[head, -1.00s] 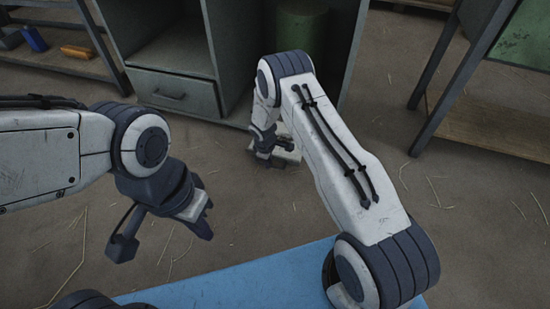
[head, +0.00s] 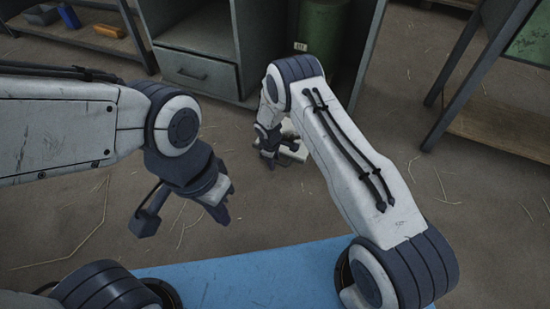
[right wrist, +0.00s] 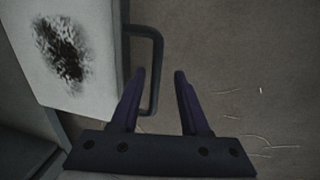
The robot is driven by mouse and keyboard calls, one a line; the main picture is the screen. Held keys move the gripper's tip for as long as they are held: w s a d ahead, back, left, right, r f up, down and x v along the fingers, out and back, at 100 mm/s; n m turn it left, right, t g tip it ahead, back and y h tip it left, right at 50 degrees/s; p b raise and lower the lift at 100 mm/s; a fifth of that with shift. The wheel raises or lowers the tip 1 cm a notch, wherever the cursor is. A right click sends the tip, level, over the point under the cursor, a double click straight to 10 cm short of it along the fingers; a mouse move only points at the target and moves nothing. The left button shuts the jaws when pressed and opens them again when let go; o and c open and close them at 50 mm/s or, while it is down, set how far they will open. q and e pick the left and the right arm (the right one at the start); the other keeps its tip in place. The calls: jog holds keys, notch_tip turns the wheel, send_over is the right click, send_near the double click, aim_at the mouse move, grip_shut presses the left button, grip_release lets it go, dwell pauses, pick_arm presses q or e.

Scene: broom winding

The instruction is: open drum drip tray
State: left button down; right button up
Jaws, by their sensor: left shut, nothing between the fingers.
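The drip tray (head: 296,152) is a pale, shallow box low at the foot of the cabinet, under the green drum (head: 322,28). In the right wrist view the tray (right wrist: 98,88) has a dark stain on its pale floor and a dark bar handle (right wrist: 158,60) on its edge. My right gripper (right wrist: 160,75) is open, with the handle's long bar showing between its two fingers. I cannot tell whether they touch it. In the head view my right gripper (head: 269,160) is partly hidden at the tray's front. My left gripper (head: 222,213) is shut and empty, above the floor.
The grey cabinet (head: 250,85) has a closed drawer (head: 195,68) left of the drum. A shelf with blue and orange items (head: 96,30) stands at the far left. A table with a wooden lower shelf (head: 500,125) stands right. Floor before the cabinet is clear.

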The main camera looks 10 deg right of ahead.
jog(key=shift+w+a+r, duration=0.1)
jog(key=shift+w+r, duration=0.1)
notch_tip(320, 180, up, 10)
jog(key=s+a+p, duration=0.1)
jog(key=p, duration=0.5)
jog(key=shift+s, duration=0.3)
